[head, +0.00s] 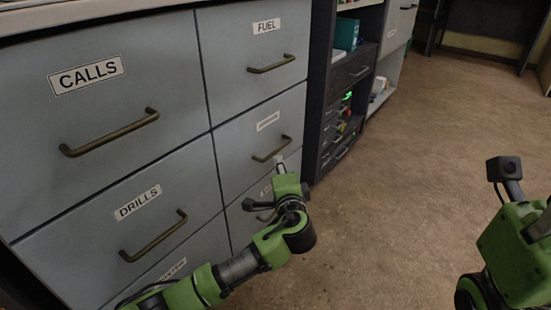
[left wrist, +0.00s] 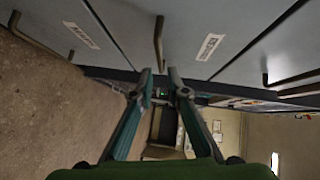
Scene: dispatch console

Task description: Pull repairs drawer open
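The grey cabinet holds two columns of shut drawers. The middle-right label (head: 268,121) and bottom-left label (head: 173,268) are too small to read, and the lower-right label is mostly hidden by my arm, so I cannot tell which drawer is repairs. My left gripper (head: 279,160) is in front of the right column, below the middle-right handle (head: 272,149). In the left wrist view its fingers (left wrist: 160,75) are apart and empty, with a bar handle (left wrist: 158,42) beyond them. My right gripper's fingers are out of view.
A dark shelf unit (head: 318,90) with small drawers and a teal box (head: 346,34) stands right of the cabinet. The brown floor (head: 420,170) is clear between the cabinet and my right arm.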

